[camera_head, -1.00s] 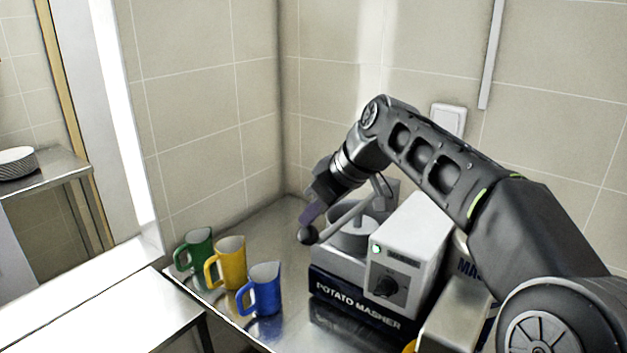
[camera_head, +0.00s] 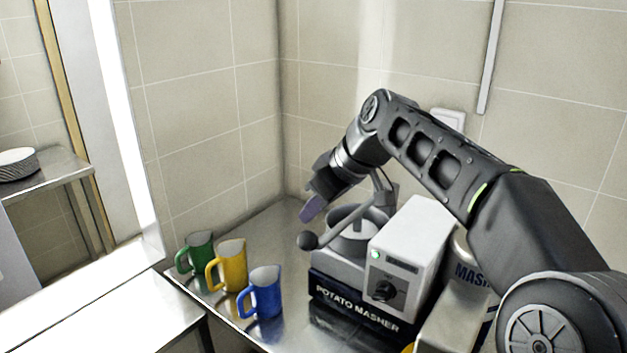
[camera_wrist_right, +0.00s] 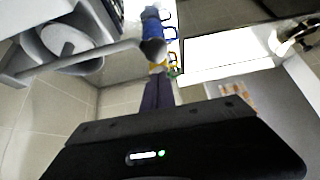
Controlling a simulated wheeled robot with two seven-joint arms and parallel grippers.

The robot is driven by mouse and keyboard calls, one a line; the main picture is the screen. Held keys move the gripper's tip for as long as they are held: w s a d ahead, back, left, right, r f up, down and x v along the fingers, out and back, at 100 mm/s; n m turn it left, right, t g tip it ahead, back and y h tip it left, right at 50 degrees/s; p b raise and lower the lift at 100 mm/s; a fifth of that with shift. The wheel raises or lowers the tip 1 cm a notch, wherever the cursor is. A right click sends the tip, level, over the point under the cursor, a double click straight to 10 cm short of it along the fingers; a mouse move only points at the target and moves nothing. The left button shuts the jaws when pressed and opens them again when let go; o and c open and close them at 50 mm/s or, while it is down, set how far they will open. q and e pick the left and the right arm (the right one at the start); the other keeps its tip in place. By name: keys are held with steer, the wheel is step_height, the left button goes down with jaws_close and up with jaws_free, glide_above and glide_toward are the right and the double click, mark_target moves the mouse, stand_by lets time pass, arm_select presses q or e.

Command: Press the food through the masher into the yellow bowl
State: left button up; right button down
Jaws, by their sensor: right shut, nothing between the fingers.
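The potato masher (camera_head: 340,292) stands on the steel counter, a grey base with a white control box and a green light. Its round hopper (camera_head: 352,225) has a lever arm with a dark ball knob (camera_head: 308,240) at its left end. The knob also shows in the wrist view (camera_wrist_right: 152,52). My right gripper (camera_head: 309,211) is shut and empty, just above and behind the knob, with a small gap between them. Its purple fingers show in the wrist view (camera_wrist_right: 158,92). Only a yellow sliver (camera_head: 408,348), possibly the yellow bowl, shows at the bottom edge. My left gripper is out of view.
Green (camera_head: 198,254), yellow (camera_head: 230,266) and blue (camera_head: 264,292) mugs stand left of the masher near the counter's edge. Tiled walls close off the back. The counter's back left corner is clear.

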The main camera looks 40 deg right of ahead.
steer(key=shift+r+p, duration=0.95)
steer(key=shift+r, duration=0.65)
steer(key=shift+w, duration=0.1)
